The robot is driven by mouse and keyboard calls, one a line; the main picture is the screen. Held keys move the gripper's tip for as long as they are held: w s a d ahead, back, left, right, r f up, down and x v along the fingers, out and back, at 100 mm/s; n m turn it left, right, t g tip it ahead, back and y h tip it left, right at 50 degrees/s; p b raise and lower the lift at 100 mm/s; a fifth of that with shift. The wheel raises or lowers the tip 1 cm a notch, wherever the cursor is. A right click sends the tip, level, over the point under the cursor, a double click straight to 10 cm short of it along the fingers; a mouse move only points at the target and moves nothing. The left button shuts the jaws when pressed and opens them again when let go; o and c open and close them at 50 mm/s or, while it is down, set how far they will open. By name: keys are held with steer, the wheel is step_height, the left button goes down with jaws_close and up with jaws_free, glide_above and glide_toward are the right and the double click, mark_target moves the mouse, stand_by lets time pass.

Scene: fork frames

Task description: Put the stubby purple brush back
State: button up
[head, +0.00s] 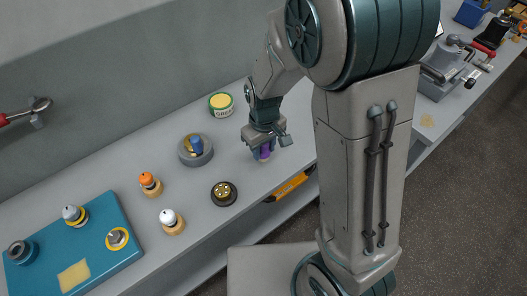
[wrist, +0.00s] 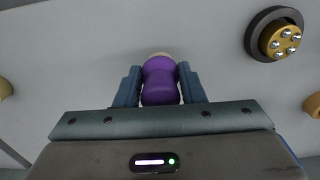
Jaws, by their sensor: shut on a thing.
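The stubby purple brush (wrist: 160,82) is between the two fingers of my gripper (wrist: 160,88) in the wrist view, with a pale tip showing at its far end. My gripper is shut on it. In the head view the purple brush (head: 262,153) shows just below my gripper (head: 265,143), over the grey bench. Whether its lower end touches the bench I cannot tell. A teal board (head: 112,208) at the lower left carries a grey knob-like piece, a grey-topped brush, a round yellow-ringed piece and a bare pale square patch (head: 74,275).
An orange-topped brush (head: 148,181) and a white-topped brush (head: 169,217) stand on the bench. Near my gripper are a dark round piece with brass studs (head: 224,193), a grey dish with a blue knob (head: 195,149) and a green-and-yellow tin (head: 221,103). A vise (head: 447,62) stands far right.

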steer(key=shift+f, duration=1.2)
steer(key=shift+f, duration=0.25)
steer(key=o, duration=1)
steer(key=shift+r, duration=0.1)
steer(key=shift+r, duration=0.1)
